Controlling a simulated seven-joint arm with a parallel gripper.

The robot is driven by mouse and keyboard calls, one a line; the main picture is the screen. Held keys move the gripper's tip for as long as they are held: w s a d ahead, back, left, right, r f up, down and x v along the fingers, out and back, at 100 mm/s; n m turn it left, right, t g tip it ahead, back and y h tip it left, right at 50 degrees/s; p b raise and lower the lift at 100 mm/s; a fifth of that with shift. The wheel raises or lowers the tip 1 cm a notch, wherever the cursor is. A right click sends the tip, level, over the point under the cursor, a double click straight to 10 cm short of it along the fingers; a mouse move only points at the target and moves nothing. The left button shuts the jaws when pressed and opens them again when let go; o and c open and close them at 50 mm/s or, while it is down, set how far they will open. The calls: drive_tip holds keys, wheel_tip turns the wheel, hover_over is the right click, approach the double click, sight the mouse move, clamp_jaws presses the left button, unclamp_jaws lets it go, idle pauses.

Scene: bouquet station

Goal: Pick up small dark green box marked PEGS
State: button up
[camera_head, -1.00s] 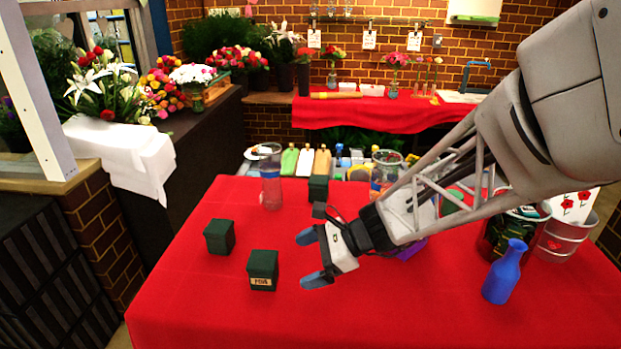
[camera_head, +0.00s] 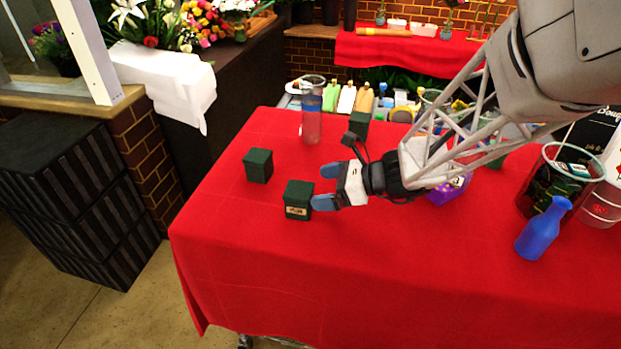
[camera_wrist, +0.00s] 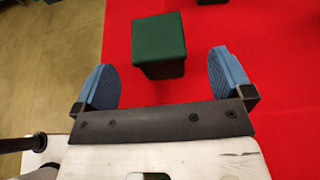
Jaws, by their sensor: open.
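A small dark green box with a pale label (camera_head: 298,200) stands upright on the red-covered table in the head view. The label lettering is too small to read surely. My gripper (camera_head: 328,186) is just right of this box, fingers pointing left, the nearer fingertip overlapping its right edge in the picture. In the wrist view a dark green box (camera_wrist: 160,38), apparently the same one, sits ahead between the two blue fingers. My gripper (camera_wrist: 162,72) is open and empty there, with gaps on both sides of the box. Its label is not visible in that view.
Another dark green box (camera_head: 258,166) stands behind and left, and a third (camera_head: 359,123) farther back. A clear cylinder with a blue band (camera_head: 312,112) stands behind. A blue bottle (camera_head: 543,228) is at right. The red tablecloth (camera_head: 380,275) is clear in front.

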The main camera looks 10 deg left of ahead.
sight(307, 190)
drive_tip(key=shift+x, duration=0.8)
drive_tip(key=shift+x, duration=2.6)
drive_tip(key=shift+s+f, duration=0.1)
drive_tip(key=shift+s, duration=0.05)
drive_tip(key=shift+c, duration=0.2)
drive_tip(key=c, duration=1)
drive_tip(key=shift+r, duration=5)
